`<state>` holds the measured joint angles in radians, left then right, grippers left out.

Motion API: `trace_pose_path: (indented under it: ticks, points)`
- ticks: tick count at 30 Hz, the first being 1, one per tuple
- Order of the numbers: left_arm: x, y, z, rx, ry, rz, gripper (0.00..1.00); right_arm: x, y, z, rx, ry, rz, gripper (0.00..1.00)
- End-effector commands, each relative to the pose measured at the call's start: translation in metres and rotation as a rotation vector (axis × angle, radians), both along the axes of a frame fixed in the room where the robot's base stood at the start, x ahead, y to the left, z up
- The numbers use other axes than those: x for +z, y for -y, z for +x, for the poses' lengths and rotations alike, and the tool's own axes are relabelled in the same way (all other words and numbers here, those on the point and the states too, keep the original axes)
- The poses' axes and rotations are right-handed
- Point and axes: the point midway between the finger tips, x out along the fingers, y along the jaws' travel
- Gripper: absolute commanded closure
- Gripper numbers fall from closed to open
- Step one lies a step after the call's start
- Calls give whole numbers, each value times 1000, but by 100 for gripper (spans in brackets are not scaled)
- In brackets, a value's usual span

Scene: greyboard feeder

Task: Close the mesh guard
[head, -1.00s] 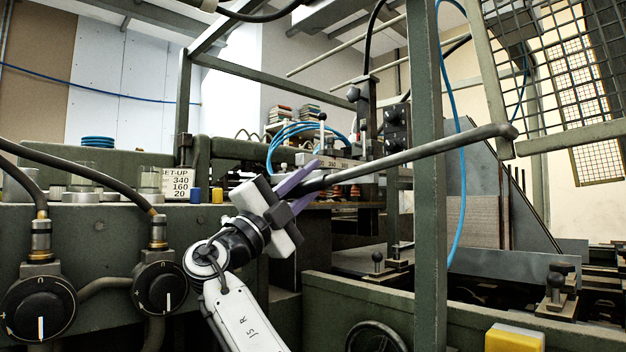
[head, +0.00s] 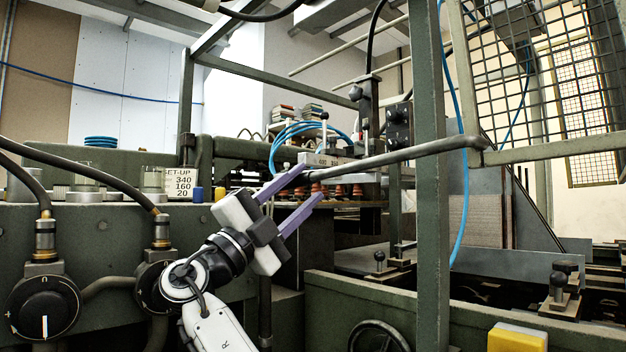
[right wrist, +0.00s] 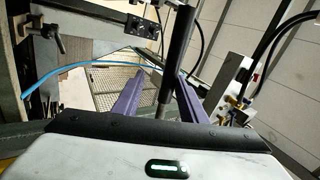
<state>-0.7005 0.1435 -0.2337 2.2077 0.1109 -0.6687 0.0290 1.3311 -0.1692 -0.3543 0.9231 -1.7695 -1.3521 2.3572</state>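The mesh guard (head: 550,149) is a grey-green frame with wire mesh, raised at the upper right of the head view. A long dark bar (head: 400,158) runs left from its lower corner. My right gripper (head: 313,180) is at the bar's free left end, its two purple fingers spread apart. In the right wrist view the bar (right wrist: 178,60) passes between the fingers, closer to the right one, with a clear gap to the left one. Wire mesh also shows beyond the fingers there. My left gripper is not in view.
Black knobs (head: 44,308) and cables are at the left. A yellow-topped box (head: 516,338) is at the lower right. A set-up card (head: 181,182) stands on the machine.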

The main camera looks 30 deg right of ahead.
Motion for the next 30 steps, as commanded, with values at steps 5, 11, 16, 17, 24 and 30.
trace_pose_path:
  ticks: [5, 11, 16, 17, 24, 30]
  points:
    - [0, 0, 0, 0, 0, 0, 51, -23, -28, -7, 2, -7, 3, 64]
    - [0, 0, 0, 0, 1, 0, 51, -33, -44, -14, -1, -4, 2, 64]
    - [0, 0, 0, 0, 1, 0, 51, -35, -46, -15, -1, -3, 2, 64]
    - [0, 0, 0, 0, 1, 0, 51, -35, -47, -15, -1, -3, 2, 64]
    - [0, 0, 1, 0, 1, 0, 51, -34, -46, -15, -1, -3, 1, 64]
    - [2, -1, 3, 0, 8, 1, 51, -53, -42, -6, 4, -63, 12, 64]
